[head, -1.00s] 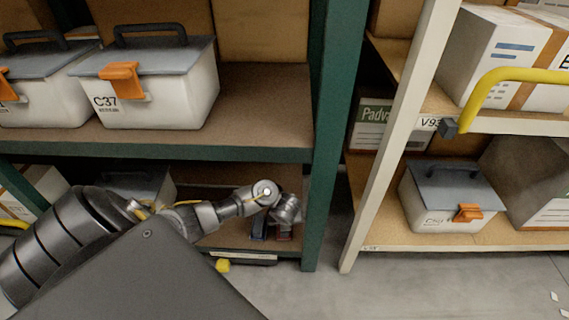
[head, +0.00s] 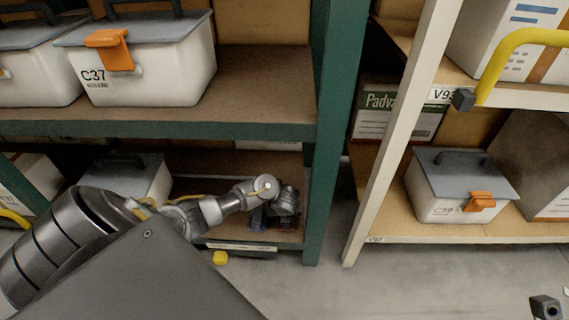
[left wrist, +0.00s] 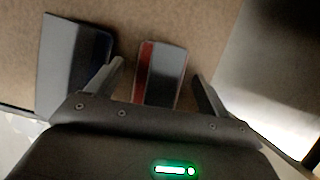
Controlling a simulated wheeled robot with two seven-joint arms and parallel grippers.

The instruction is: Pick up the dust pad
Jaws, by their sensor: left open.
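In the left wrist view, a small flat pad with a grey face and a red side (left wrist: 168,77) lies on the brown shelf board; it looks like the dust pad, though no label is readable. My left gripper (left wrist: 158,71) is open, with one finger on each side of this pad and gaps visible. A larger grey and dark-blue block (left wrist: 72,62) lies left of the fingers. In the head view, my left gripper (head: 286,203) reaches into the low shelf of the green rack, covering most of the pad; a bit of red shows below it.
A green rack post (head: 335,140) stands just right of my left gripper, and a shelf (head: 170,131) runs above it. A lidded bin (head: 128,180) sits left on the low shelf.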

